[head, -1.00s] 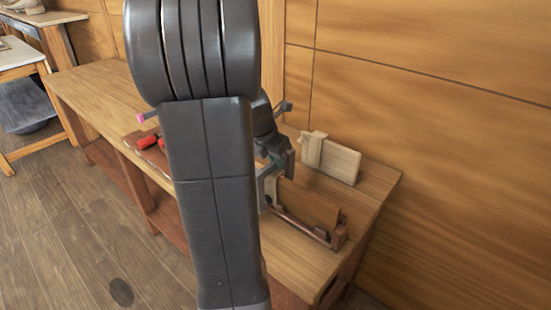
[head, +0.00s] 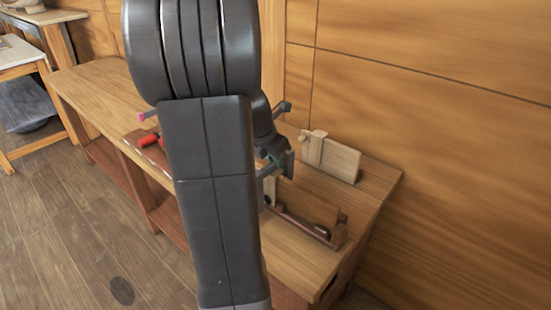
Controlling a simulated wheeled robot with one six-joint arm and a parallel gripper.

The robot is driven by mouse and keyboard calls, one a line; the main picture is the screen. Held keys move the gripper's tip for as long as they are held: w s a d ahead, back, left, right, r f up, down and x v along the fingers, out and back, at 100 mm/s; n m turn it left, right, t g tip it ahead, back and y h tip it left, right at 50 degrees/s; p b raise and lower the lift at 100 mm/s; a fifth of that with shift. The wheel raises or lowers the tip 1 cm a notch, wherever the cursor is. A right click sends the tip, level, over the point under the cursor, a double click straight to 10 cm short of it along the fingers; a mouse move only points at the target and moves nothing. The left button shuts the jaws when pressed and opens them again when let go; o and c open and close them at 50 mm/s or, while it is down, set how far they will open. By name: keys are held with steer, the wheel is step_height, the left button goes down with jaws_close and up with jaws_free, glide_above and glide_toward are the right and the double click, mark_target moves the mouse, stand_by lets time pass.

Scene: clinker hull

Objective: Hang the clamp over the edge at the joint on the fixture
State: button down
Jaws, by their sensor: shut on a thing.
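My gripper (head: 277,166) is over the right part of the bench, partly hidden behind my own arm. It is shut on a small greyish piece, apparently the clamp (head: 265,172), of which only a little shows. The fixture (head: 308,212) is a brown wooden base with an upright plank, near the front right of the bench. A pale upright piece (head: 269,190) shows just below my gripper at the fixture's left end. I cannot tell whether the clamp touches the fixture, and the joint is not clear to see.
A pale board with a block over its edge (head: 340,162) stands at the back of the bench (head: 370,190), near the wall. Red-handled tools (head: 150,141) lie to the left, partly behind my arm. Bare bench top lies at the front right.

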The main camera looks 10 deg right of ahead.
steer(key=c, duration=1.4)
jaws_free()
steer(key=shift+s+a, duration=0.1)
steer(key=shift+o, duration=0.2)
steer(key=v, duration=1.4)
steer(key=shift+f, duration=0.15)
steer(key=x, duration=1.4)
steer(key=shift+d, duration=0.2)
